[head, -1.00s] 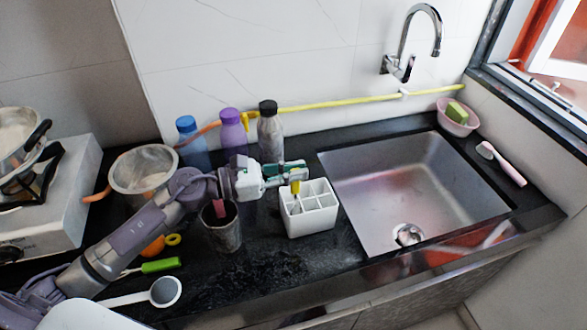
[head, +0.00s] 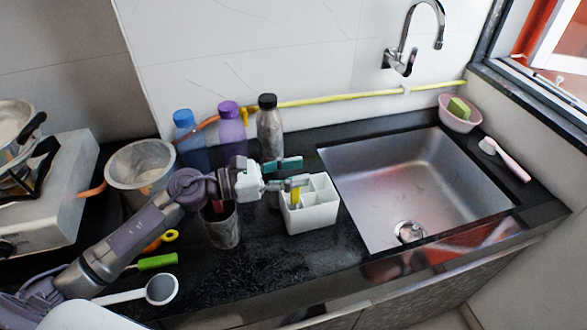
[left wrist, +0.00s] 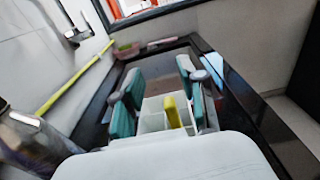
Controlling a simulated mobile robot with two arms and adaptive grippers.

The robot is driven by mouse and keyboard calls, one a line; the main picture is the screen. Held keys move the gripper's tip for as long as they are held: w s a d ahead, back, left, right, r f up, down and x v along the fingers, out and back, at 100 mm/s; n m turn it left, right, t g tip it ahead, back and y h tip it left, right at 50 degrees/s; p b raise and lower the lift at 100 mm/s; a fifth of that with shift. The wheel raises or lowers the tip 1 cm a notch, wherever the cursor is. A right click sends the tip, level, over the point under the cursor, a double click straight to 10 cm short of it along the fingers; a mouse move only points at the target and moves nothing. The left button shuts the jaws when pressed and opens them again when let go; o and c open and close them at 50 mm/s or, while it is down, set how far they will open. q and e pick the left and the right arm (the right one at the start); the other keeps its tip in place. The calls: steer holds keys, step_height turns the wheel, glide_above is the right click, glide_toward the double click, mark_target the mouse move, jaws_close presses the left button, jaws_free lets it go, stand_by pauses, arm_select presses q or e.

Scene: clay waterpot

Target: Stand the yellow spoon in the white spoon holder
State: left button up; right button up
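The white spoon holder (head: 312,219) is a divided box on the dark counter, left of the sink. The yellow spoon (head: 296,195) stands roughly upright in a left compartment of it; only its yellow upper part shows, and its lower part is hidden inside. In the left wrist view the spoon (left wrist: 173,112) rises from the holder (left wrist: 152,118), between the teal finger pads and nearer the right one. My left gripper (head: 287,175) is over the holder, its fingers spread with a clear gap on the spoon's left. My right gripper is not in view.
A dark cup (head: 222,230) stands left of the holder, under my left arm. Blue (head: 190,140), purple (head: 231,130) and black-capped (head: 269,128) bottles stand behind. A metal pot (head: 140,172), a white ladle (head: 150,291) and the sink (head: 420,185) are nearby.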

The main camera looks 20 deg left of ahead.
arm_select(q)
steer(key=shift+s+a, duration=0.25)
steer(key=shift+a, duration=0.1)
steer(key=v, duration=1.1)
steer(key=shift+a, duration=0.15)
steer(key=shift+r, duration=0.1)
